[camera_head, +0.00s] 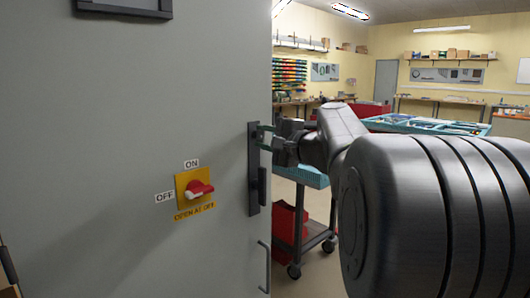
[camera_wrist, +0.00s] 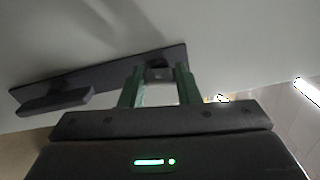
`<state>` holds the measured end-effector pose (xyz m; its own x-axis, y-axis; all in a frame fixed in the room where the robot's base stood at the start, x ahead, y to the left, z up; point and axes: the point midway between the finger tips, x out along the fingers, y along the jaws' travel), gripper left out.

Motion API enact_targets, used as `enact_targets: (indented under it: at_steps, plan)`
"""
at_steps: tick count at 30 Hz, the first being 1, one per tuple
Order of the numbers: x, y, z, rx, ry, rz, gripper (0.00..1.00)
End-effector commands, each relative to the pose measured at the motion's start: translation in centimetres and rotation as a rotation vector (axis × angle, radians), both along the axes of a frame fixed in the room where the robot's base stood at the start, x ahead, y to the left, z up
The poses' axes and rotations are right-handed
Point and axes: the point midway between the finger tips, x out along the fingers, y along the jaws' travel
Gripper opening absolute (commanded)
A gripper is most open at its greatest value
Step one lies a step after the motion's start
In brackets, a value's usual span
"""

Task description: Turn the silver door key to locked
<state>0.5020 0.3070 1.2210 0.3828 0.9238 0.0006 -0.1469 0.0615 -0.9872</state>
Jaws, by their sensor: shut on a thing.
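My gripper (camera_head: 262,138) is at the upper end of the dark lock plate (camera_head: 253,205) on the grey door's right edge, above the dark door handle (camera_head: 262,187). The wrist view shows its two green fingers (camera_wrist: 159,73) straddling a small piece at the end of the plate (camera_wrist: 90,82), and they are shut on the key there. The silver key is mostly hidden between the fingers, so I cannot tell its turn angle. The handle also shows in the wrist view (camera_wrist: 55,101), to the left of the fingers.
On the grey door (camera_head: 110,110) a red rotary switch (camera_head: 200,189) sits on a yellow plate with ON and OFF labels. A grey pull bar (camera_head: 264,267) is below the handle. A tool cart (camera_head: 305,180) stands behind my arm.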

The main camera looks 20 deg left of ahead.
Motion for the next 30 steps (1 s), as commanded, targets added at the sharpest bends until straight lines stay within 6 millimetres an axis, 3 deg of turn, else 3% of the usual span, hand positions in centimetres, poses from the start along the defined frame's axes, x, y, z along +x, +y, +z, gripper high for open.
enact_targets:
  at_steps: [10, 27, 28, 30]
  plan:
    - [-0.01, 0.03, -0.26, -0.056, -0.136, 0.001, 0.06]
    - [-0.01, 0.02, -0.1, -0.068, -0.162, 0.001, 0.06]
    - [-0.01, 0.02, -0.1, -0.068, -0.162, 0.001, 0.33]
    - [-0.01, 0.02, -0.1, -0.068, -0.162, 0.001, 0.47]
